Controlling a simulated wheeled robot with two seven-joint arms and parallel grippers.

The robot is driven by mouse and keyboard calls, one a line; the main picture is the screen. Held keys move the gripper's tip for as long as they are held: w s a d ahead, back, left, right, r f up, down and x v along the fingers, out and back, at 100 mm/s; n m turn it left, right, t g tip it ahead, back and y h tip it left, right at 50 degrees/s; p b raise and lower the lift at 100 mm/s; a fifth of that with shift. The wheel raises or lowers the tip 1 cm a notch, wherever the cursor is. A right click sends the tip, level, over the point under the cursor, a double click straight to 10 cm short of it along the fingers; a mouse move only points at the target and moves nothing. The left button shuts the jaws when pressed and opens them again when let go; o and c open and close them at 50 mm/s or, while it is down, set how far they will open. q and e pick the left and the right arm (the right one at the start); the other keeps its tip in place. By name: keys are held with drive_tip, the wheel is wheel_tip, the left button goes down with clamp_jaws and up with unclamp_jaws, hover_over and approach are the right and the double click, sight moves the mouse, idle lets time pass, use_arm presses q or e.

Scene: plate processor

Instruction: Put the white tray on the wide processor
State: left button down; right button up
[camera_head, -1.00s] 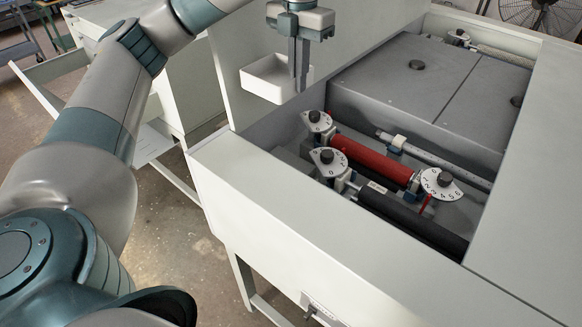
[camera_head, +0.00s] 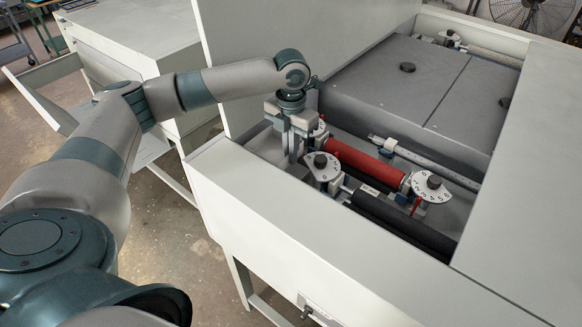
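The wide processor is the large pale machine (camera_head: 285,235) with an open top, filling the middle and right. My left gripper (camera_head: 291,155) points down into the left end of its opening, beside the dial plates. Its fingers look close together, but whether they are open or shut I cannot tell. I cannot make out the white tray in the current view; it may be hidden by the gripper and the machine's wall. My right gripper is not in view.
Inside the opening are a red roller (camera_head: 365,160), a black roller (camera_head: 405,225) and white dial plates (camera_head: 323,167) with black knobs. Grey covers (camera_head: 400,85) lie behind them. A tall pale panel (camera_head: 300,35) stands behind the gripper. A pale cabinet (camera_head: 130,40) stands at the back left.

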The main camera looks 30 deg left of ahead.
use_arm(q)
drive_tip(key=shift+f, duration=1.5)
drive_tip(key=shift+f+p, duration=0.75)
drive_tip(key=shift+f, duration=1.3)
drive_tip(key=shift+f, duration=0.1)
drive_tip(key=c, duration=2)
unclamp_jaws()
